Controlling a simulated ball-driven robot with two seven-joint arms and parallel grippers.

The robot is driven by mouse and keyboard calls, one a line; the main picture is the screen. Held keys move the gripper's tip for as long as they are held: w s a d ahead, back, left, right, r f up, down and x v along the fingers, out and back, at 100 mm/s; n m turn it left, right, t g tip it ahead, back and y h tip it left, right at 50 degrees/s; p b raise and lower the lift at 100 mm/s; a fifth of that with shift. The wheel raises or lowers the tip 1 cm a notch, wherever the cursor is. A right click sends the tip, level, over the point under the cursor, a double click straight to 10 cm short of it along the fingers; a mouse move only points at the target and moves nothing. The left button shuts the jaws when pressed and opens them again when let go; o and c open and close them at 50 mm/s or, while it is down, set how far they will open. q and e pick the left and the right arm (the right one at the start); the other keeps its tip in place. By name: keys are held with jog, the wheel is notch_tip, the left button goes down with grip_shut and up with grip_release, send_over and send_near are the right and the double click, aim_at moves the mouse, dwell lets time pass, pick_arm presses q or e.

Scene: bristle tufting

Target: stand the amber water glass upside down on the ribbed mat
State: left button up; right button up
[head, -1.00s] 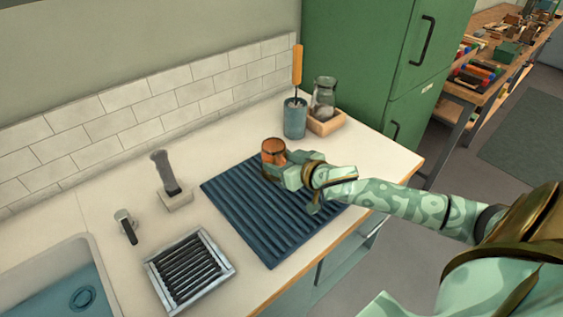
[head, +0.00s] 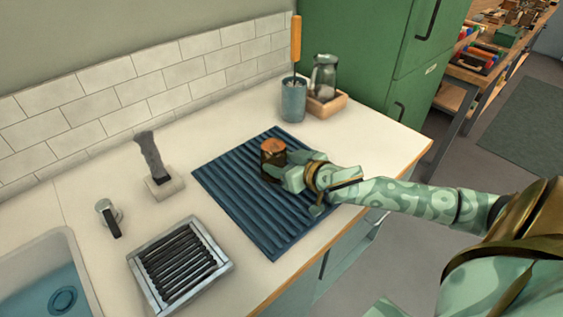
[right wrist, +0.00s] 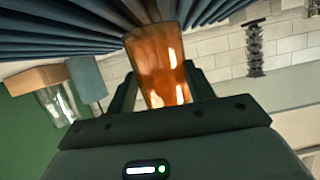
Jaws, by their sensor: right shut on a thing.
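The amber water glass (head: 272,161) is over the far right part of the blue ribbed mat (head: 225,185) in the head view. My right gripper (head: 284,170) is shut on the glass from the right side. In the right wrist view the glass (right wrist: 158,65) stands between the two fingers (right wrist: 160,90). That view is upside down, and the glass's wider end points toward the mat (right wrist: 60,35). The glass looks roughly upright in line, narrow end up. I cannot tell whether its lower end touches the mat. My left gripper is not in view.
Behind the mat stand a blue cup (head: 293,100) with an orange-handled tool and a glass jar (head: 324,78) in a wooden tray (head: 328,106). A brush on a block (head: 160,180), a slatted metal tray (head: 180,265) and a sink (head: 45,270) lie left.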

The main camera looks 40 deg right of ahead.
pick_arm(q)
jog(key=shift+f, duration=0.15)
pick_arm(e)
jog(key=shift+f, duration=0.45)
dwell(0.3)
jog(key=o, duration=1.2)
jog(key=shift+s, duration=0.1)
pick_arm(q)
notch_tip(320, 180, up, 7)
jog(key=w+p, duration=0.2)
jog(key=p, duration=0.4)
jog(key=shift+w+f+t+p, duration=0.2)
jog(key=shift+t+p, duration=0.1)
jog(key=shift+p, duration=0.05)
pick_arm(e)
jog(key=v, duration=1.6)
jog(key=shift+r, duration=0.15)
